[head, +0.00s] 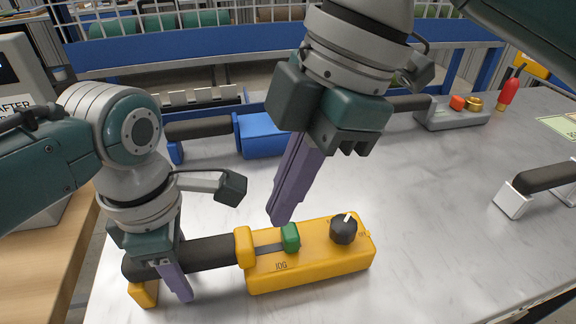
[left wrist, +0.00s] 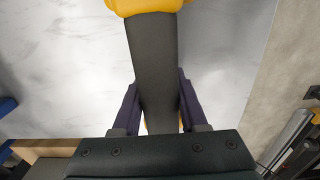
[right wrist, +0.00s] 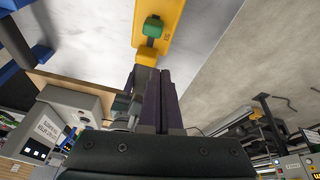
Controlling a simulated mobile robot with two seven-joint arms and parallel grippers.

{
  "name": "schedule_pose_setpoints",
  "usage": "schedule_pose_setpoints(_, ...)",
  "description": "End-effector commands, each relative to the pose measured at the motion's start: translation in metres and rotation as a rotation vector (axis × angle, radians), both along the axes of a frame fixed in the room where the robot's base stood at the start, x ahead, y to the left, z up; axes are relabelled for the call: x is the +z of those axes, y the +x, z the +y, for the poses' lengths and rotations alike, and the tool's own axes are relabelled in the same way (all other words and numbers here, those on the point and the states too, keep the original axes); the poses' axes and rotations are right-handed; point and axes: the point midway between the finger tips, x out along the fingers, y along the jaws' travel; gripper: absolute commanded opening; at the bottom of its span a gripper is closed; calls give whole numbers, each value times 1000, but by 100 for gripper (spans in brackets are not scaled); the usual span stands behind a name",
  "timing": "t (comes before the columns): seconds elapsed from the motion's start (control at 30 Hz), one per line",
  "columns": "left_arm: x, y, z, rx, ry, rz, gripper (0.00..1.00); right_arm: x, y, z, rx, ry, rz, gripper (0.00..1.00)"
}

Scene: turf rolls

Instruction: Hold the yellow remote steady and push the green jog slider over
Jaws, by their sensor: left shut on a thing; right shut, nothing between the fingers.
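The yellow remote (head: 310,265) lies on the grey table, with a black handle (head: 210,252) at its left end. My left gripper (head: 176,278) is shut on that handle; the left wrist view shows its fingers (left wrist: 157,105) on either side of it. The green jog slider (head: 290,237) stands up from a dark slot marked JOG, with slot showing to its left. A black knob (head: 343,229) sits right of it. My right gripper (head: 283,215) is shut and empty, its tips just above and left of the slider. The slider also shows in the right wrist view (right wrist: 153,27).
A blue device (head: 262,135) with a black handle lies behind the remote. A grey box (head: 452,113) with a red button and a red bottle-like object (head: 508,92) stand at the back right. Another black handle with white ends (head: 545,178) lies right. Table between is clear.

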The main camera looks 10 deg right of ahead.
Motion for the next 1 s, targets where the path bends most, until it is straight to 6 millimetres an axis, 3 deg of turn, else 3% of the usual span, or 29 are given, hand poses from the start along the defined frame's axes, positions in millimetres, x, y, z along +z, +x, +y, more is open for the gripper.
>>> schedule_pose_setpoints(0.2,0,0,0,0,1,0,0,-7,-12,-31,-721,231,179,0)
schedule_pose_setpoints(0.43,0,0,0,0,1,0,0,-2,-19,-75,-1282,395,315,0)
schedule_pose_setpoints(0.63,0,0,0,-1,1,0,0,3,-22,-93,-1483,459,364,0)
schedule_pose_setpoints(1.0,0,0,0,-1,0,0,0,3,-22,-95,-1506,467,370,0)
